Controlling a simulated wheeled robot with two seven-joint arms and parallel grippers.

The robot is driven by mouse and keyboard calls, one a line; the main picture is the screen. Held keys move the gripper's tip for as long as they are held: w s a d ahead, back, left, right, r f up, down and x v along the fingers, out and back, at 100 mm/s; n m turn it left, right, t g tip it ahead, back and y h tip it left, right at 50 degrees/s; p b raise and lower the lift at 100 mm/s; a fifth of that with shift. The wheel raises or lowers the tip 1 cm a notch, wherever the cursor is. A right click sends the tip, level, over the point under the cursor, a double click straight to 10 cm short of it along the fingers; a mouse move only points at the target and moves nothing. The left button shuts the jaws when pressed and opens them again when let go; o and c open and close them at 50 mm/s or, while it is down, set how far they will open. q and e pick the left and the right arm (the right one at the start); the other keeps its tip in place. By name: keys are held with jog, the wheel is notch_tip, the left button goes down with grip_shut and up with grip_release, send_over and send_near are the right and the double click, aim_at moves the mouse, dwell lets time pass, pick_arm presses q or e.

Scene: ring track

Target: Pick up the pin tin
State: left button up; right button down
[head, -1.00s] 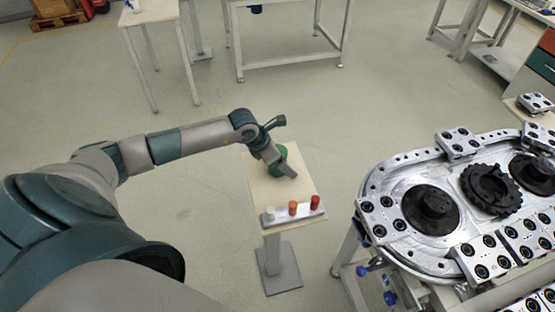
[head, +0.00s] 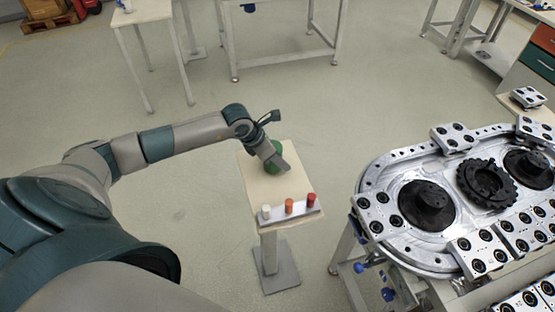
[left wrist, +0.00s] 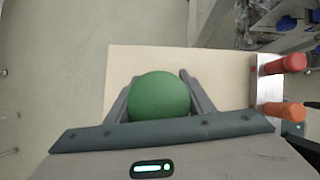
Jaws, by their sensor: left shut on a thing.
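The pin tin is a round green tin (left wrist: 159,94) with a plain top. In the left wrist view it sits between the two fingers of my left gripper (left wrist: 158,98), which is shut on it. In the head view the tin (head: 273,150) shows partly behind my left gripper (head: 280,164), over the small pale stand table (head: 262,195). I cannot tell whether it touches the tabletop. My right gripper is not in view.
A grey rack (head: 287,216) on the table's near edge holds a white, an orange (head: 289,205) and a red peg (head: 311,200). The metal ring track (head: 385,170) stands to the right. Open floor lies left of the stand.

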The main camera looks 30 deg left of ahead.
aim_at(280, 152)
pick_arm(q)
jog(key=r, duration=0.1)
jog(key=r+b, duration=0.2)
jog(key=shift+d+r, duration=0.15)
jog(key=shift+d, duration=0.15)
jog(key=s+d+r+b, duration=0.4)
jog(key=d+r, duration=0.3)
jog(key=d, duration=0.3)
jog(key=shift+s, duration=0.6)
jog(key=shift+f, duration=0.1)
jog(key=s+d+r+m+g+y, duration=0.1)
jog(key=s+m+g, duration=0.3)
jog(key=m, duration=1.1)
jog(key=s+d+r+m+g+y, duration=0.2)
jog(key=s+m+g, duration=0.3)
jog(key=m, duration=1)
jog(key=shift+s+d+r+g, duration=0.2)
jog(key=shift+d+g, duration=0.45)
jog(key=shift+g, duration=0.45)
